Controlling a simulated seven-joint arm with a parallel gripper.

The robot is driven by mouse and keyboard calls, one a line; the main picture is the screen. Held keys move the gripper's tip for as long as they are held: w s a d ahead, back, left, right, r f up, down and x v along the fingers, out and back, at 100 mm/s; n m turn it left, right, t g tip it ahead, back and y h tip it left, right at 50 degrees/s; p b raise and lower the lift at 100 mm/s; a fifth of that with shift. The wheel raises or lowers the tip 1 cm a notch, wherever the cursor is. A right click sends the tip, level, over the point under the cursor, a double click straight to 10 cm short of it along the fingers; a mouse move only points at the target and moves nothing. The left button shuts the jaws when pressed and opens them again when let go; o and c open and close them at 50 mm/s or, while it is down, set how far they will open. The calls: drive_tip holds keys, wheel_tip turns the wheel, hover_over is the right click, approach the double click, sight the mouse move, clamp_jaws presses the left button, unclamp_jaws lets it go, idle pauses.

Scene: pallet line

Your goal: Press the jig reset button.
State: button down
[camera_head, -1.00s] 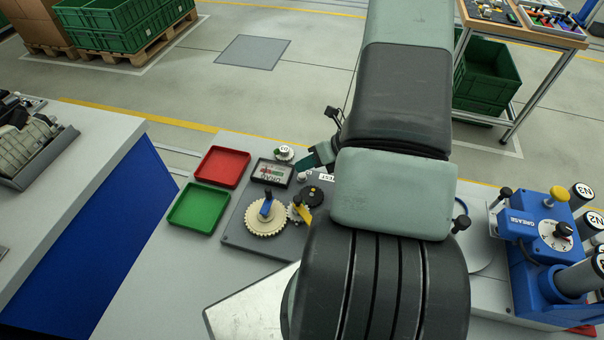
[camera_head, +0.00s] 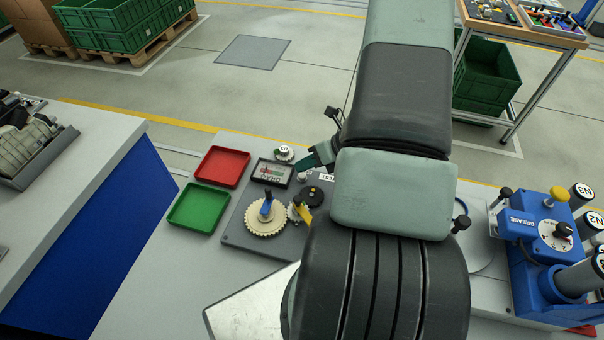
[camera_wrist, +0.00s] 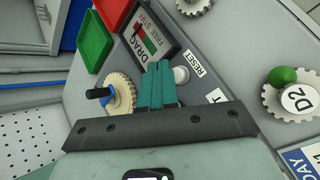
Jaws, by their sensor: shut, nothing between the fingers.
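The reset button is a small white round cap (camera_wrist: 181,75) on the grey jig plate, beside the RESET label (camera_wrist: 195,64) in the wrist view. In the head view the white button (camera_head: 302,177) shows just below the fingertips. My gripper (camera_wrist: 159,70) has teal fingers, shut together and empty. In the wrist view the fingertips lie just left of the button; I cannot tell whether they touch it. In the head view my gripper (camera_head: 311,162) shows at the left edge of my arm, which hides part of the jig.
The DRAG gauge (camera_wrist: 149,38) and a cream gear (camera_wrist: 121,96) with a blue-and-black handle lie close to the fingers. Red (camera_head: 222,167) and green (camera_head: 199,207) trays sit left of the jig. A blue grease unit (camera_head: 540,250) stands at the right.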

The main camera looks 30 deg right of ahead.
sight(306, 175)
drive_tip(key=shift+f, duration=0.15)
idle(0.6)
drive_tip(key=shift+f, duration=0.3)
drive_tip(key=shift+f, duration=0.5)
idle(0.8)
drive_tip(key=shift+r, duration=0.95)
drive_tip(key=shift+r, duration=2.5)
